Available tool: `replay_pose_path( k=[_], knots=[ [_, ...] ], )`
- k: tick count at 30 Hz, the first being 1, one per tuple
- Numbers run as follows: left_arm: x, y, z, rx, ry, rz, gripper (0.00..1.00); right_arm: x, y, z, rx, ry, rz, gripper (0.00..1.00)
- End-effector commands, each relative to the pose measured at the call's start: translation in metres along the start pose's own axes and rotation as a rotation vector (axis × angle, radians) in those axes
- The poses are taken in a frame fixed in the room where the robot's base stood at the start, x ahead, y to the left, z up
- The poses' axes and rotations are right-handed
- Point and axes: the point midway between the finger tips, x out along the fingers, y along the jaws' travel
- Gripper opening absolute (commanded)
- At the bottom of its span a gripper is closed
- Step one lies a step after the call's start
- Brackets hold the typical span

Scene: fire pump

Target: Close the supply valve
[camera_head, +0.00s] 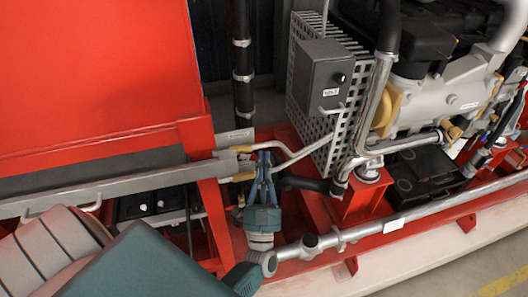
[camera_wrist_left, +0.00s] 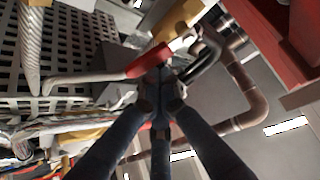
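My left gripper (camera_head: 264,157) points up the picture beside brass fittings (camera_head: 243,149) at the red frame. In the head view the handle is hidden or too small to tell. My right gripper is not in view.
A grey control box (camera_head: 322,77) on a perforated guard (camera_head: 301,58) stands right of the gripper. The engine (camera_head: 445,95) is behind at the right. A silver pipe (camera_head: 420,212) runs along the red base. A large red panel (camera_head: 85,70) fills the upper left.

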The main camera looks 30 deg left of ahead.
Motion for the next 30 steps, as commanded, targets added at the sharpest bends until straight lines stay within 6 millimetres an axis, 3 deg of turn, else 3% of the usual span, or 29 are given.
replay_pose_path(
  k=[1, 7, 30],
  knots=[
    [0.001, -0.003, 0.0, 0.035, -0.005, 0.027, 0.0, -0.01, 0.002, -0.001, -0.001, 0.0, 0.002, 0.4],
    [-0.006, 0.0, 0.008, 0.155, -0.005, 0.123, 0.0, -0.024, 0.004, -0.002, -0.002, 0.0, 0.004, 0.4],
    [-0.013, 0.001, 0.018, 0.208, -0.005, 0.165, 0.0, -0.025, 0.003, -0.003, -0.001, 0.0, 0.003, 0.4]
  ],
)
